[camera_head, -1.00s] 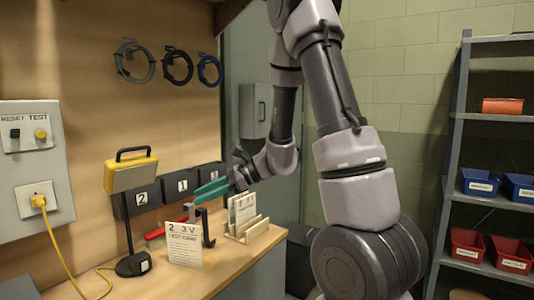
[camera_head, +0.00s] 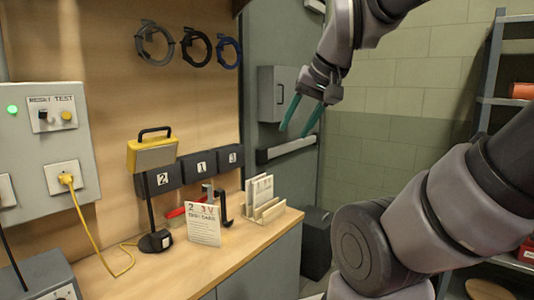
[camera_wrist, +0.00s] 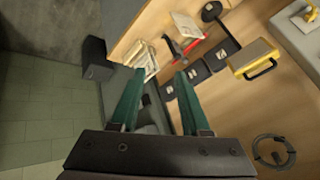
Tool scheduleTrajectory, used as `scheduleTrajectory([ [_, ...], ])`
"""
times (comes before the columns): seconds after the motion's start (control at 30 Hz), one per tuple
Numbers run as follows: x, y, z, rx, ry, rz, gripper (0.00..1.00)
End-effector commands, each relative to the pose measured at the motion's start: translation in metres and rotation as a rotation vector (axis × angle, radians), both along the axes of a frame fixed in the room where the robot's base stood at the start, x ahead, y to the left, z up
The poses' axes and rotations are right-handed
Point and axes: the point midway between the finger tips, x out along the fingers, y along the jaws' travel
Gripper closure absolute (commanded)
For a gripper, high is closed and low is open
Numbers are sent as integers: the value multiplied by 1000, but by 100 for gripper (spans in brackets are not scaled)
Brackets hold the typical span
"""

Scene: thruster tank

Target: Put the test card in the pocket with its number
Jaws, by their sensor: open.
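The test card (camera_head: 204,226) stands upright, slightly tilted, on the bench; its top reads "2", a partly unclear mark and "V". It also shows in the wrist view (camera_wrist: 187,24). Three dark pockets are on the back wall, labelled left to right 2 (camera_head: 160,180), 1 (camera_head: 200,168) and 3 (camera_head: 231,159). No card shows in their mouths. My gripper (camera_head: 295,132) is open and empty, raised in front of the grey door, up and right of the card and pockets. Its green fingers show in the wrist view (camera_wrist: 160,73).
A wooden rack (camera_head: 268,212) with pale cards stands right of the card. A black hook-shaped stand (camera_head: 224,210) and red-handled tool (camera_head: 175,213) sit behind it. A yellow-headed lamp (camera_head: 152,152) stands before pocket 2. A yellow cable (camera_head: 90,235) crosses the bench's left.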

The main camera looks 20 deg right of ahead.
Motion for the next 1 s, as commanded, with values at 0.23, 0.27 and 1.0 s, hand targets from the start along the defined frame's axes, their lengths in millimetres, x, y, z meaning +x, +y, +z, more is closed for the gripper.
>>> scheduleTrajectory([
  [0.23,12,18,-17,105,106,-11,54],
  [0.27,16,24,-22,140,139,-17,54],
  [1.0,179,147,-174,1221,890,-583,54],
])
